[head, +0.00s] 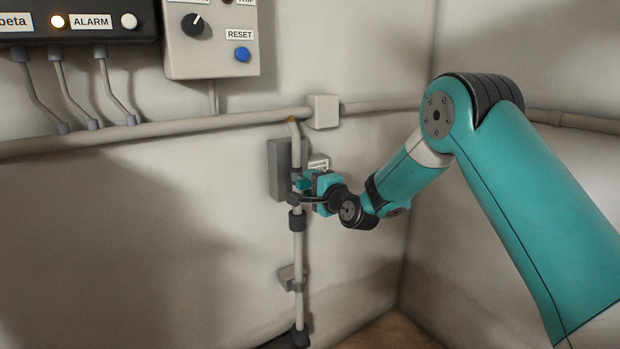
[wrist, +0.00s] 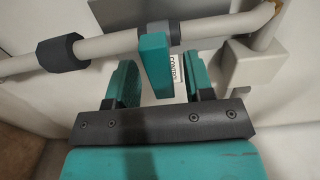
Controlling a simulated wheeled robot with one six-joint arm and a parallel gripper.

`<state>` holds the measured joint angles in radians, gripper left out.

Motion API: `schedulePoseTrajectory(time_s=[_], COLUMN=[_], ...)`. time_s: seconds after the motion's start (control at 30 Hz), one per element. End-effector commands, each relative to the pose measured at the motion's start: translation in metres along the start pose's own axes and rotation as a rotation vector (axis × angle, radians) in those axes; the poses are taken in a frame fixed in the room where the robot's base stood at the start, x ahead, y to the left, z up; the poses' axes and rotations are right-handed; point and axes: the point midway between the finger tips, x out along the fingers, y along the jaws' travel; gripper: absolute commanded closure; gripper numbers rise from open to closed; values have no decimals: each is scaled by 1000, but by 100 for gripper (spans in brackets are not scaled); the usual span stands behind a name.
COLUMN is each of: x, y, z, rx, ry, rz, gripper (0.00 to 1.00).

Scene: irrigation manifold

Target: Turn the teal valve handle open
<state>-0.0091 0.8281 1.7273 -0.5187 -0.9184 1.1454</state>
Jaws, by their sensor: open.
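The teal valve handle (wrist: 153,68) is a flat bar sticking out from the grey valve collar on the pipe in the wrist view. My gripper (wrist: 160,82) is open, with one finger on each side of the handle and a visible gap to both. In the head view my gripper (head: 318,190) is at the vertical pipe in front of a grey wall plate (head: 279,165). The handle shows there only as a small teal piece (head: 303,183), partly hidden by my gripper. A small white label (wrist: 178,68), partly covered, shows behind the handle.
The vertical pipe (head: 298,255) has dark couplings and runs down the wall. A horizontal conduit (head: 220,122) with a pale junction box (head: 322,111) crosses above. A control box (head: 211,40) with a knob and blue RESET button hangs at upper left. The wall below is mostly clear.

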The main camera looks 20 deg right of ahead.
Motion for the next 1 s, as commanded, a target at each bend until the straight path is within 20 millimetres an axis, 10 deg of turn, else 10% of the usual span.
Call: schedulePoseTrajectory(time_s=[0.43, 0.67, 1.0], x=[13, 12, 12], y=[0, 0, 2], z=[0, 0, -1], rx=[0, 0, -40], ry=[1, 1, 3], rz=[1, 1, 0], gripper=[52, 100, 100])
